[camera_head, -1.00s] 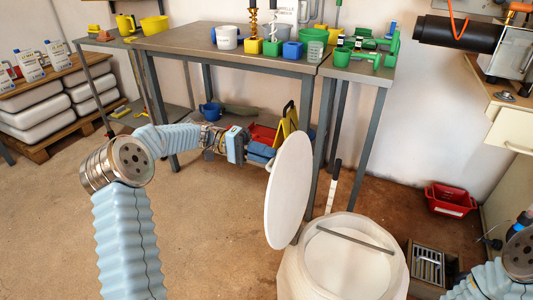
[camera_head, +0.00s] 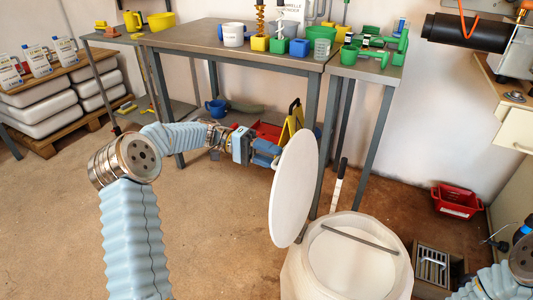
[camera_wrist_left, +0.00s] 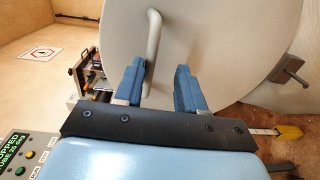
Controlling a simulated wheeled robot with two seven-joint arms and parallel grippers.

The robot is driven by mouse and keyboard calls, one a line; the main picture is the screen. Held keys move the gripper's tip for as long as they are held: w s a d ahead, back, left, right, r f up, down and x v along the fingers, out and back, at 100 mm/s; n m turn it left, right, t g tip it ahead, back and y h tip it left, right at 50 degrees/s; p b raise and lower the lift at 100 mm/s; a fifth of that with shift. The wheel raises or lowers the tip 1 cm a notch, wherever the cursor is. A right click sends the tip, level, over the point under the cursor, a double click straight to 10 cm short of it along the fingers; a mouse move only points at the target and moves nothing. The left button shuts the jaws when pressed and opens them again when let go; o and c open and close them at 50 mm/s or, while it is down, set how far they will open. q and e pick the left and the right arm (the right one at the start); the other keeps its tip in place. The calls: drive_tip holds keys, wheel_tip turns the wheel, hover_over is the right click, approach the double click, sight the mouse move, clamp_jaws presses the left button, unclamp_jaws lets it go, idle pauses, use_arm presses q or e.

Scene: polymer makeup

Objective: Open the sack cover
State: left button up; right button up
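The white sack (camera_head: 290,275) stands at the lower middle of the head view with its round top open, and a grey bar lies across it. Its round pale cover (camera_head: 293,190) stands nearly upright at the left edge of the opening. My left gripper (camera_head: 272,154) is beside the cover's left face, its tips partly hidden. In the left wrist view the cover (camera_wrist_left: 225,45) fills the upper part, with a bar handle (camera_wrist_left: 154,38). The blue fingers of my left gripper (camera_wrist_left: 158,84) are apart, with the handle's lower end between them, near the left finger. My right gripper is out of view.
A steel table (camera_head: 190,38) with cups and coloured blocks stands behind my left arm. A red crate (camera_head: 456,201) and a floor grate (camera_head: 431,266) are to the right. The floor at the left front is clear.

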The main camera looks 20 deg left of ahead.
use_arm(q)
drive_tip(key=w+a+p, duration=0.1)
drive_tip(key=a, duration=1.2)
drive_tip(key=shift+w+a+r, duration=0.15)
drive_tip(key=shift+a+r, duration=0.15)
drive_tip(key=shift+a, duration=0.1)
